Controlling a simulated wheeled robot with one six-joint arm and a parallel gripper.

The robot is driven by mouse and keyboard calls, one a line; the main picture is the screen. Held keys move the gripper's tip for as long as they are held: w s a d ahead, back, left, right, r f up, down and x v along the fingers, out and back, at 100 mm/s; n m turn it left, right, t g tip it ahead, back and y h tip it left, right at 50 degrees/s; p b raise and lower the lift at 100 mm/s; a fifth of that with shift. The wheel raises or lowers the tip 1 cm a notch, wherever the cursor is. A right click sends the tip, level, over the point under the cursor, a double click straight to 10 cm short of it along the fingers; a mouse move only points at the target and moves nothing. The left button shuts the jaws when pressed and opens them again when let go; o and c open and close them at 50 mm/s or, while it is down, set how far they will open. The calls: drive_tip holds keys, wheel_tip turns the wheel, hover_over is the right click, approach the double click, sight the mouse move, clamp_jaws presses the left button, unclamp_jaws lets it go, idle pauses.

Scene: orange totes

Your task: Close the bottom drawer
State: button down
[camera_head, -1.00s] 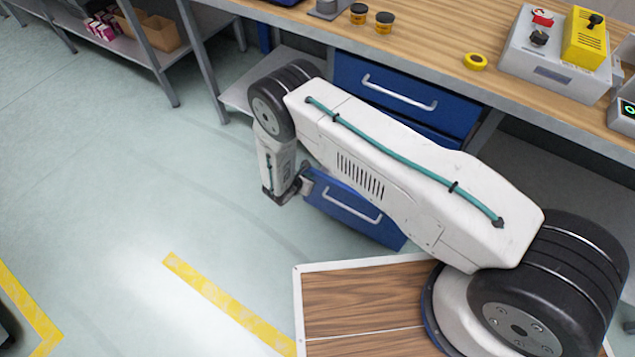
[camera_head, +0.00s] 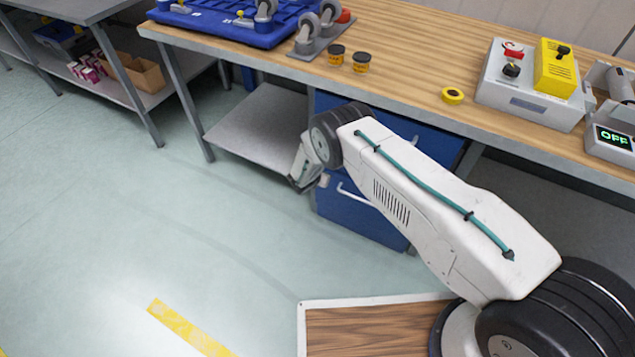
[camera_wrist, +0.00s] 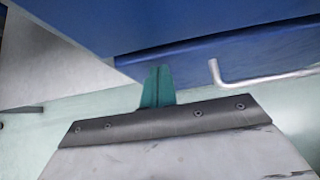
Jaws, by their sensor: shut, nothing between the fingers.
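The bottom drawer (camera_head: 360,218) is the lower blue front in the cabinet under the bench, with a pale bar handle (camera_head: 352,196). It looks about in line with the cabinet, but my arm covers its upper part, so I cannot tell whether a small gap remains. In the wrist view, my gripper's teal fingers (camera_wrist: 157,86) are together and empty, in front of blue cabinet surfaces. A pale handle (camera_wrist: 262,76) shows to their right, apart from them. In the head view my wrist is at the drawer's left edge; the fingertips are not clear.
The wooden bench (camera_head: 420,60) above carries a control box (camera_head: 530,95), a yellow ring (camera_head: 453,95), small jars and a blue tray (camera_head: 225,25). A grey lower shelf (camera_head: 262,128) is left of the cabinet. The floor (camera_head: 150,220) at left is clear.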

drive_tip(key=shift+w+d+r, duration=0.1)
drive_tip(key=shift+w+d, duration=0.05)
drive_tip(key=shift+w, duration=0.25)
drive_tip(key=shift+w+d+r, duration=0.15)
drive_tip(key=s+a+r, duration=0.6)
drive_tip(key=s, duration=0.4)
drive_tip(key=shift+s+a, duration=0.3)
